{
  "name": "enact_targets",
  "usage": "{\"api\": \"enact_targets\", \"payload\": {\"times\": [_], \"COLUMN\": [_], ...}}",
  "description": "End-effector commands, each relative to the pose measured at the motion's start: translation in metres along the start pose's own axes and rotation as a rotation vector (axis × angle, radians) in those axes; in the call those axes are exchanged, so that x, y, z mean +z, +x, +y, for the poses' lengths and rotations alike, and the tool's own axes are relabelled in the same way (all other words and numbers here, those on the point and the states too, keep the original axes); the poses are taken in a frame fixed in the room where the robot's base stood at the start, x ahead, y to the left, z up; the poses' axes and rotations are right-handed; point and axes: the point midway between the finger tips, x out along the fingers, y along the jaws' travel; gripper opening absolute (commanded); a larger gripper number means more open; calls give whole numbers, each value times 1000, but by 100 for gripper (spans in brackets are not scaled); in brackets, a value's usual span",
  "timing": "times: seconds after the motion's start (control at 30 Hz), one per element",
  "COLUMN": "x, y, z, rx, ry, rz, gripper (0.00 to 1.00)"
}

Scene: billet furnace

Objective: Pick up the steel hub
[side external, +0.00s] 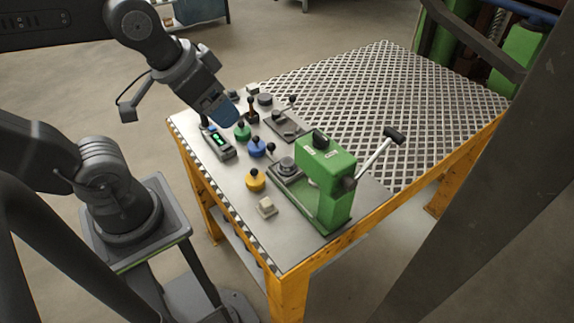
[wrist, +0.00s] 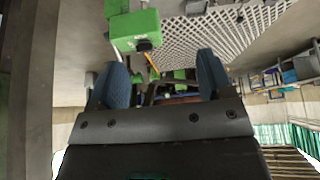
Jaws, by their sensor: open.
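My gripper (side external: 222,110) is above the left edge of the table in the side view, with its blue fingers pointing down and to the right. In the wrist view its two blue fingers (wrist: 160,78) stand wide apart with nothing held between them. A small round grey metal piece (side external: 287,164) sits on the base of the green press (side external: 328,180); it may be the steel hub, but it is too small to be sure. My gripper is apart from it, up and to the left in the picture. I cannot make the hub out in the wrist view.
Green (side external: 243,131), blue (side external: 257,147) and yellow (side external: 255,181) knobbed pieces stand along the table's near left side. A small device with a lit display (side external: 219,143) and a pale block (side external: 266,207) lie nearby. The perforated tabletop (side external: 385,100) is largely clear. The press lever (side external: 378,150) juts out right.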

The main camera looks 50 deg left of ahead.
Motion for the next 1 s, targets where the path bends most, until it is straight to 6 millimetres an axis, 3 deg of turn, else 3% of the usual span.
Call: {"api": "enact_targets", "payload": {"times": [0.27,0.47,0.7,1.0], "x": [-4,-34,-76,-97], "y": [3,28,90,184], "z": [-1,-7,-23,-46], "rx": [-2,-20,-71,-158], "ry": [-19,-158,-407,-679], "rz": [-13,-110,-260,-418], "gripper": [73,73,73,73]}}
